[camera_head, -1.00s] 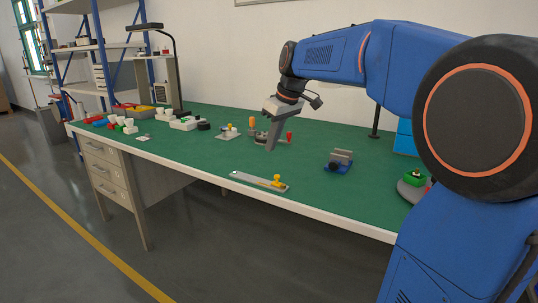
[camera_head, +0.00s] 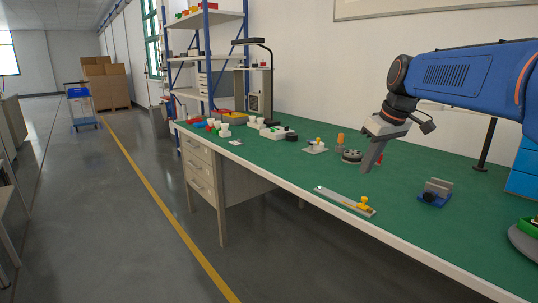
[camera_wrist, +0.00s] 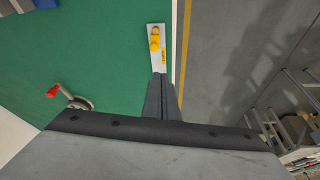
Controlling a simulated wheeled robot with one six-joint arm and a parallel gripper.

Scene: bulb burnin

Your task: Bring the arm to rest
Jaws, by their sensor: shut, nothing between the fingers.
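My blue arm reaches in from the right in the head view, above the green-topped workbench (camera_head: 300,178). My gripper (camera_head: 367,170) points down over the bench, shut and empty. In the wrist view my gripper's fingers (camera_wrist: 160,80) are together, with green bench top beyond them. Nothing is held between the fingers.
A metal plate with a yellow knob (camera_head: 345,203) lies at the front edge. A round fixture (camera_head: 352,156) stands beside my gripper, and a blue vise-like block (camera_head: 436,192) to its right. Cups and bins (camera_head: 225,122) crowd the far end. A shelf rack (camera_head: 207,55) stands behind.

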